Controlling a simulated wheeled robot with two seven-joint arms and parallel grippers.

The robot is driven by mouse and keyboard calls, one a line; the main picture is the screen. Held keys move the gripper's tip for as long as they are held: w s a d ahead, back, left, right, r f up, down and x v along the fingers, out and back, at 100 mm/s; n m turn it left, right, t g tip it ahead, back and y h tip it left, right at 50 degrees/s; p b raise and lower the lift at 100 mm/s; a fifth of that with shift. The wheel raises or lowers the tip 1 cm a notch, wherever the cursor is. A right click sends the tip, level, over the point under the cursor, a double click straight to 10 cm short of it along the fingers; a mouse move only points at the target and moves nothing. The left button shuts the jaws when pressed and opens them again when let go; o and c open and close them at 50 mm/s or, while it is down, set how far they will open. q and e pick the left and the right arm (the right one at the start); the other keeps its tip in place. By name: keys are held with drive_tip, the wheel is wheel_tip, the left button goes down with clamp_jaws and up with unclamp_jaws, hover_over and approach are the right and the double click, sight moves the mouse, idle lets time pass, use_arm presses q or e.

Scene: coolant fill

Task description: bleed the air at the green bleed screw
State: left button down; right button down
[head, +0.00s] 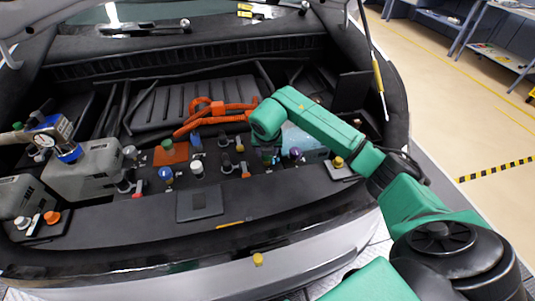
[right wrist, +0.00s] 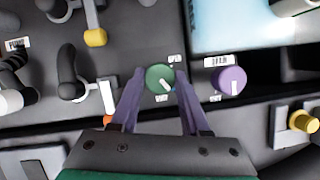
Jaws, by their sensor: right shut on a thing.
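The green bleed screw (right wrist: 160,78) is a round knob with a white pointer mark slanting to the lower right in the right wrist view. My right gripper (right wrist: 160,86) has its two purple-grey fingers on either side of the knob and is shut on it. In the head view, my green right arm reaches in from the right, and its wrist covers much of the spot where the screw sits. My left gripper is not in view.
A purple knob (right wrist: 231,80) sits just right of the screw. A black lever valve (right wrist: 72,74) and a yellow-tipped lever (right wrist: 95,37) lie to its left. A blue-ringed gauge (head: 50,128) stands at the grey tank (head: 88,172). Orange hoses (head: 215,113) lie behind.

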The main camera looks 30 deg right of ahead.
drive_tip(key=m+h+b, duration=0.1)
drive_tip(key=m+b, duration=0.1)
drive_tip(key=m, duration=0.2)
drive_tip(key=shift+w+g, duration=0.2)
drive_tip(key=shift+g, duration=0.2)
drive_tip(key=shift+r+m+g+h+b, duration=0.1)
drive_tip(key=shift+m+g+h+b, duration=0.3)
drive_tip(key=shift+m, duration=0.7)
drive_tip(key=shift+c, duration=1.9)
unclamp_jaws()
drive_tip(key=shift+a, duration=0.1)
